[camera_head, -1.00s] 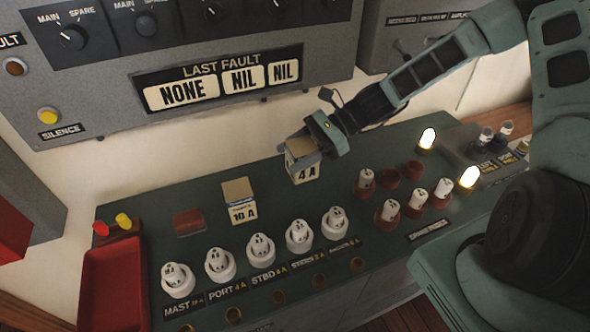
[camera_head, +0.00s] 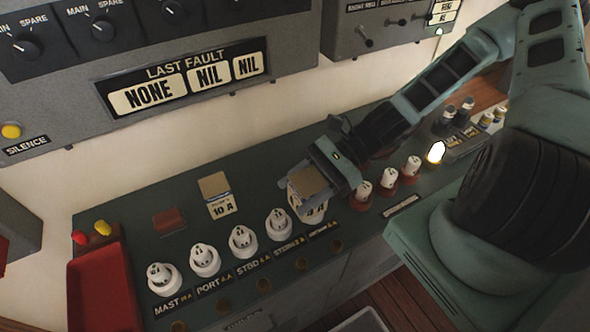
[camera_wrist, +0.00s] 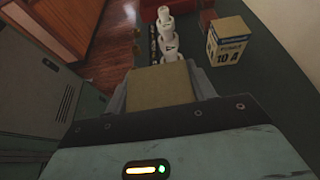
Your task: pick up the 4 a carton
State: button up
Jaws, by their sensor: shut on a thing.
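The 4 A carton (camera_head: 306,187), a small box with a tan top and a pale labelled side, is between the fingers of my gripper (camera_head: 318,182). My gripper is shut on it and holds it over the front right part of the green console, by the right end of the row of white fuse holders. In the wrist view the carton's tan top (camera_wrist: 160,85) fills the space between the two fingers. Its label is mostly hidden now. I cannot tell whether its base touches the console or a fuse holder.
A 10 A carton (camera_head: 216,195) stands on the green console (camera_head: 130,215) behind the white fuse holders (camera_head: 204,260). A red block (camera_head: 169,221) and a red tray (camera_head: 103,290) are to the left. Red-based fuses (camera_head: 389,181) stand close right of my gripper.

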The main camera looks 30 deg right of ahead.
jog(key=shift+s+a+r+p, duration=0.15)
jog(key=shift+s+p, duration=0.5)
jog(key=shift+p, duration=0.45)
jog(key=shift+s+d+r+p, duration=0.15)
jog(key=shift+s+p, duration=0.45)
jog(key=shift+p, duration=0.5)
jog(key=shift+s+f+p, duration=0.25)
jog(key=shift+s+p, duration=0.75)
jog(key=shift+s, duration=0.3)
